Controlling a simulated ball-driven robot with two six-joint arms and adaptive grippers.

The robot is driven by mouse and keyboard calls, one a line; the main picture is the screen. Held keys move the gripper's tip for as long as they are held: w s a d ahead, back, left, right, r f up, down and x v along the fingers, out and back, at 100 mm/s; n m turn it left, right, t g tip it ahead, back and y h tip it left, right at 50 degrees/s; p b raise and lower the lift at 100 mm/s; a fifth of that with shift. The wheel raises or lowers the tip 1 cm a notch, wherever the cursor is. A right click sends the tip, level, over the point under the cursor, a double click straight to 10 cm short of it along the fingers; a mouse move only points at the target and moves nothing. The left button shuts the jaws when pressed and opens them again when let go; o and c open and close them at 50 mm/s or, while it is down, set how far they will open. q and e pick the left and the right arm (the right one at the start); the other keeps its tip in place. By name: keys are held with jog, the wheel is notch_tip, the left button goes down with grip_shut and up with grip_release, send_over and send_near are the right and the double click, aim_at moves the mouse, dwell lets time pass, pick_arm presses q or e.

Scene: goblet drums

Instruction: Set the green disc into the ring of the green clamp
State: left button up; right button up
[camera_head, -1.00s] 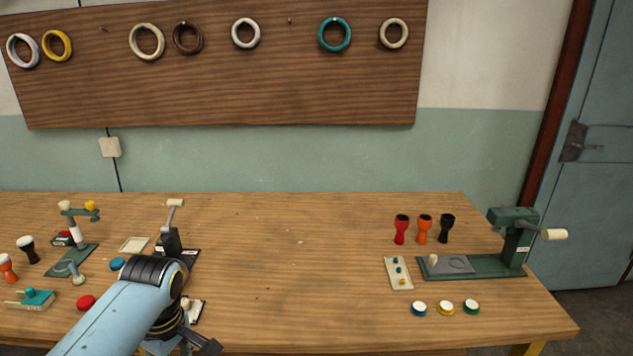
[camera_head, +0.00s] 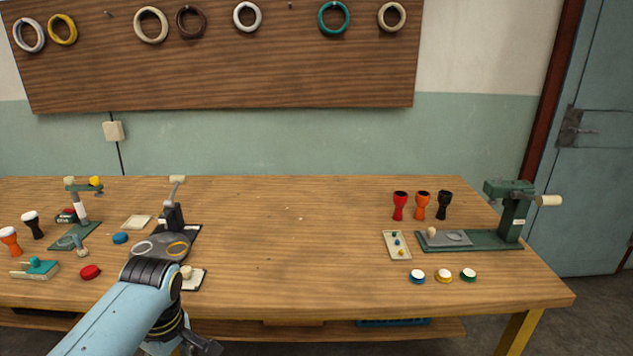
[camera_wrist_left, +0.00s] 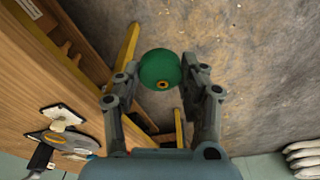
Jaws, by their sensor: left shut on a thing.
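The green disc (camera_wrist_left: 157,67), rounded with a small yellow-ringed dark spot, is held between the two fingers of my left gripper (camera_wrist_left: 160,85). In the head view, part of my left gripper (camera_head: 205,346) shows at the bottom, in front of the table, and the disc is hidden there. A green clamp (camera_head: 513,215) with a cream handle stands at the right end of the table, a round mark on the grey plate of its base. I cannot tell which one the task names. My right gripper is not in view.
A black clamp (camera_head: 172,218) stands behind my left arm. Red (camera_head: 90,272) and blue discs (camera_head: 120,238) lie left. The table's middle is clear.

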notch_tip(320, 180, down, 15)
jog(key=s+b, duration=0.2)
jog(key=b, duration=1.1)
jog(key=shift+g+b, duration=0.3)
jog(key=shift+b, duration=0.05)
